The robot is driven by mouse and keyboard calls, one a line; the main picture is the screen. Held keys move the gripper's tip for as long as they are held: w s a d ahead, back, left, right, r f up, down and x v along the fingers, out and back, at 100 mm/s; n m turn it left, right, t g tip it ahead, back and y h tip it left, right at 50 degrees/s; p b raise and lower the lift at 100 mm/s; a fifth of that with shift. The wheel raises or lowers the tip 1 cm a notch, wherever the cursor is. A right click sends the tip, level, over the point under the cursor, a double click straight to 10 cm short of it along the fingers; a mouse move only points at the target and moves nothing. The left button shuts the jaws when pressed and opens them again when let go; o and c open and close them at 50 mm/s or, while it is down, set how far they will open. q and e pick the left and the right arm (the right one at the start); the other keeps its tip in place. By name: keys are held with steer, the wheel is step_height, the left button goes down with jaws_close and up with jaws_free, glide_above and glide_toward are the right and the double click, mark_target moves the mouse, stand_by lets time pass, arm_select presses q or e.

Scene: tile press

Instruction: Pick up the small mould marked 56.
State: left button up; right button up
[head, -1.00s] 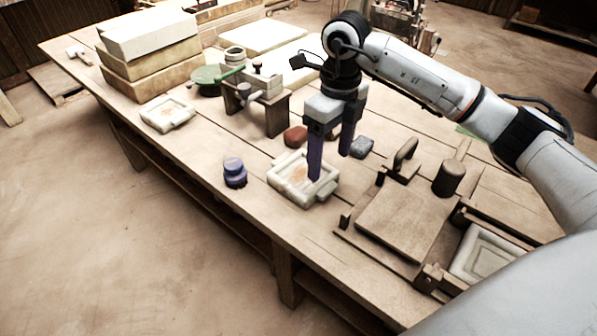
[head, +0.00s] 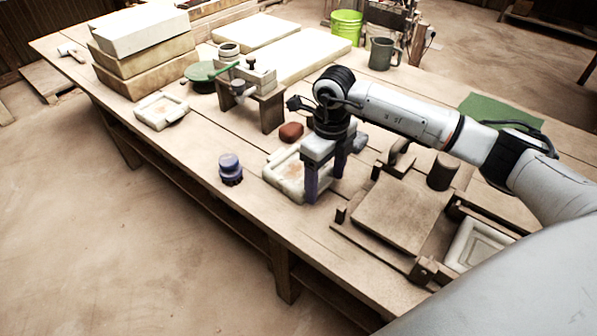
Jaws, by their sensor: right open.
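A small pale mould (head: 281,181) with a tan recessed face lies on the workbench in the middle. My right gripper (head: 325,188) points down at its right side, open, with its fingers apart. The near finger overlaps the mould's right end in the picture, and the hand hides part of that end. I cannot tell whether the fingers touch it. A second pale mould (head: 150,120) lies further left on the bench, and a third pale mould (head: 467,262) sits at the lower right beside the wooden press. No number is readable on any of them. My left gripper is out of view.
The wooden press (head: 398,215) with upright posts stands right of the gripper. A dark blue pot (head: 230,168) and a reddish lump (head: 291,131) are close to the middle mould. A small wooden stand (head: 265,108) is behind. The workbench (head: 200,150) is clear at front left.

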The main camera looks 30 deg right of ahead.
jaws_close()
steer(key=shift+w+r, duration=0.1)
